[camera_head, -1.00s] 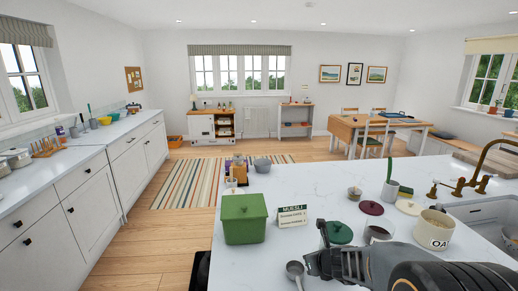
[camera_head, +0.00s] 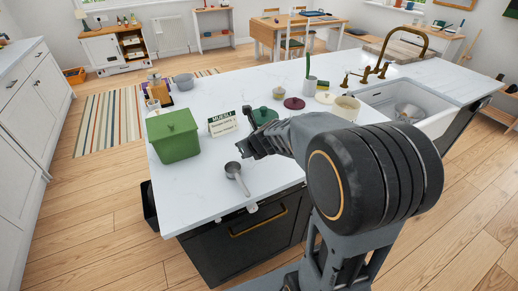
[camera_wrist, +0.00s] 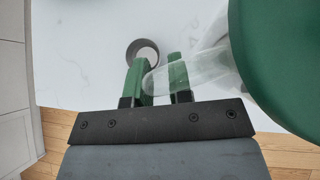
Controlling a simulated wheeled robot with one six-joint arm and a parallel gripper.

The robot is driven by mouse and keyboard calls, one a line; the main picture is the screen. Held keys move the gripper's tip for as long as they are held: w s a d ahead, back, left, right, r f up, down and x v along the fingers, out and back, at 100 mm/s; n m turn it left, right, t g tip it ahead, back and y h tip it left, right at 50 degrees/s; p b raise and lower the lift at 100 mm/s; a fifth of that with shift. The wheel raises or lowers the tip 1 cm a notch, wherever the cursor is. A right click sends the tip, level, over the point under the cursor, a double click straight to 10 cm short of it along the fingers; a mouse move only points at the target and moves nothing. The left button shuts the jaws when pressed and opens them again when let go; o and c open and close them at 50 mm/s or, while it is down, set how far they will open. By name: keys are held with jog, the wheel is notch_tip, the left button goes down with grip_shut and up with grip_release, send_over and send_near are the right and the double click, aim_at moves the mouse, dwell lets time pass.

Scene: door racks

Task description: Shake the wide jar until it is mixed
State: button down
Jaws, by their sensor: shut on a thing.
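The wide jar appears to be the one with the dark green round lid (camera_head: 264,115), standing behind my gripper (camera_head: 250,147) in the head view; its body is mostly hidden there. In the wrist view its green lid (camera_wrist: 287,60) fills the right side. A clear, handle-like part (camera_wrist: 200,67) reaches left from the jar to my gripper (camera_wrist: 160,78). My two green-padded fingers are closed around its end. I cannot tell whether the jar touches the counter or is raised a little, nor what is inside it.
A metal scoop (camera_head: 236,174) lies on the white counter (camera_head: 200,190) near the front edge. A green lidded box (camera_head: 174,138) and a muesli card (camera_head: 222,122) stand to the left. A maroon lid (camera_head: 294,103) and cream canister (camera_head: 347,107) are behind, with the sink (camera_head: 410,100) at right.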

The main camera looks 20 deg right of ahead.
jog(key=shift+s, duration=0.1)
jog(key=f, duration=0.4)
jog(key=shift+w+f, duration=0.1)
jog(key=shift+w, duration=0.1)
jog(key=r, duration=0.4)
jog(key=shift+s+r, duration=0.2)
jog(key=shift+r, duration=0.1)
notch_tip(320, 180, down, 5)
jog(key=shift+w+r, duration=0.1)
jog(key=shift+w, duration=0.05)
jog(key=shift+r, duration=0.1)
